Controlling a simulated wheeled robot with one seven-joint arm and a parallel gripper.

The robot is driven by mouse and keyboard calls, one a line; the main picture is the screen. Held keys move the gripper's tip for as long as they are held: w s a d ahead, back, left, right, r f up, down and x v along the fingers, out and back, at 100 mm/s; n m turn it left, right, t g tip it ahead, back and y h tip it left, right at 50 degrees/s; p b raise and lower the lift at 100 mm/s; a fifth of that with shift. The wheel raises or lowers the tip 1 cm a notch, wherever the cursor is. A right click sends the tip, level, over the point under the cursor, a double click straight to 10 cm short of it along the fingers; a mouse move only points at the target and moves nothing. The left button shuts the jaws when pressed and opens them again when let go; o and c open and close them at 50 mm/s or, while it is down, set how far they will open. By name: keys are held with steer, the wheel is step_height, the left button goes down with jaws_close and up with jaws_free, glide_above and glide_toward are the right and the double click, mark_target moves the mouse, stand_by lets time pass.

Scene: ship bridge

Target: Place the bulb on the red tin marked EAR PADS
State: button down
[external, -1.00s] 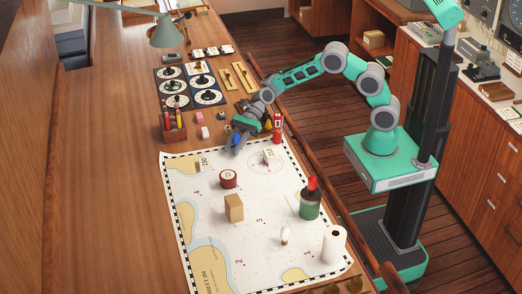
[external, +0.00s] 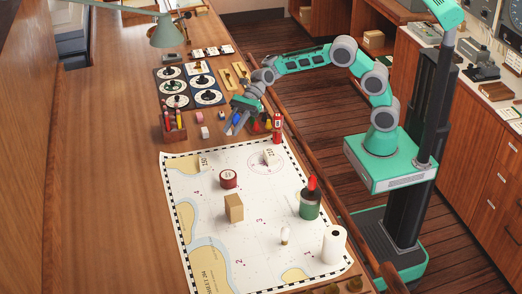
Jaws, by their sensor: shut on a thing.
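The top of the red tin looks bare.
A tan block (external: 234,208), a green tin with a red top (external: 310,204) and a white roll (external: 333,245) stand on the chart (external: 205,220). A red cylinder (external: 277,128) stands near the right edge. A wooden pen holder (external: 173,130) is left of my gripper.

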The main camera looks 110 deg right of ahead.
steer(key=s+a+r+n+g+y, duration=0.1)
steer(key=s+a+r+n, duration=0.1)
steer(key=a+r, duration=0.45)
steer(key=s+a+r+n+g+y, duration=0.1)
steer(key=s+a+r+g, duration=0.15)
steer(key=a, duration=0.65)
steer(key=p, duration=0.3)
glide_above(226, 180)
step_height(226, 180, down, 11)
steer(key=shift+d+r, duration=0.1)
step_height(226, 180, down, 3)
steer(key=shift+r+p, duration=0.1)
steer(key=shift+p, duration=0.3)
